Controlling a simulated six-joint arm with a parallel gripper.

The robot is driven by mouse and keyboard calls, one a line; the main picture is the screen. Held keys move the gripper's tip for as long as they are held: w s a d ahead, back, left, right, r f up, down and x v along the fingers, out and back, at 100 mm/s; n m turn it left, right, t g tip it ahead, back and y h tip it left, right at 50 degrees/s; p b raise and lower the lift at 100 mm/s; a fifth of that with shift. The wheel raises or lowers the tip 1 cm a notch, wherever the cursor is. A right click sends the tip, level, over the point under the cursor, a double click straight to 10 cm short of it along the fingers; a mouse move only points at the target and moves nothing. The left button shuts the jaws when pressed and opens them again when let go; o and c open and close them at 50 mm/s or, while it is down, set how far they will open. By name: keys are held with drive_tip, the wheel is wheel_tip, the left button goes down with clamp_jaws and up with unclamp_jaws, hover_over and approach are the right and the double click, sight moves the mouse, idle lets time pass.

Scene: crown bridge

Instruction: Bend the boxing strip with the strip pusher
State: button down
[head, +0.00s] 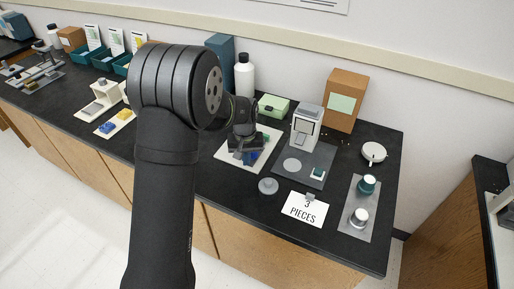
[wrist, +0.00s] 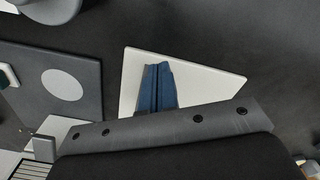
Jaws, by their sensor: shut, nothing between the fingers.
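My gripper (head: 243,150) is low over a white board (head: 226,153) near the middle of the bench. It is shut and holds nothing. In the wrist view, my gripper (wrist: 157,68) is in front of the same white board (wrist: 210,80), and a dark blue ridged shape with a seam shows at its middle. I cannot tell there how much of the blue is fingers and how much is a thing on the board. Small blue pieces (head: 251,158) show beside the gripper in the head view, partly hidden. I cannot tell which thing is the boxing strip or the strip pusher.
A white bottle (head: 244,75) and a green box (head: 273,106) stand behind. My arm hides part of the bench.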

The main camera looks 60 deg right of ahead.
drive_tip(key=shift+d, duration=0.2)
drive_tip(key=shift+d, duration=4.25)
drive_tip(key=shift+a+r, duration=0.1)
drive_tip(key=shift+a, duration=0.7)
wheel_tip(320, 180, up, 7)
wheel_tip(320, 180, down, 7)
drive_tip(key=shift+f, duration=0.1)
drive_tip(key=shift+d, duration=0.35)
drive_tip(key=shift+a, duration=0.1)
